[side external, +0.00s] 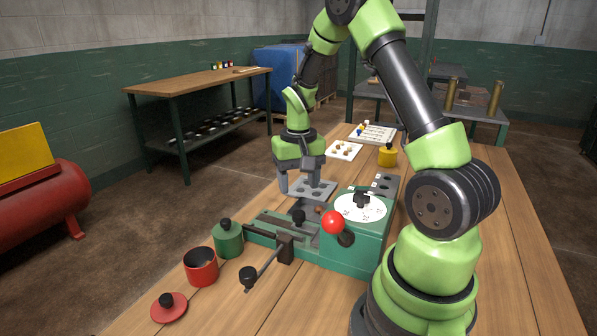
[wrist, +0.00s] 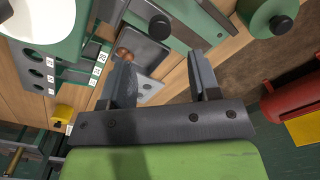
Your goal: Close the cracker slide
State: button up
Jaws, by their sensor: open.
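The green cracker machine (side external: 345,240) stands on the wooden bench, with a white dial and a red ball handle (side external: 333,222). Its grey slide (wrist: 146,38) carries a black knob (wrist: 160,26); the knob (side external: 298,217) also shows in the side view. I cannot tell how far the slide stands open. A round brown piece (wrist: 124,53) shows at the slide's edge, close to one finger. My gripper (side external: 299,186) is open and points down behind the machine, above a grey plate with holes (side external: 322,190).
A green lidded pot (side external: 228,240), an open red pot (side external: 200,267) and a red lid (side external: 168,307) stand at the left bench edge. A crank handle (side external: 265,268) sticks out in front. A yellow pot (side external: 387,156) and white trays (side external: 344,150) are behind.

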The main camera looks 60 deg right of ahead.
notch_tip(320, 180, up, 3)
jog(key=shift+f, duration=0.15)
jog(key=shift+c, duration=0.2)
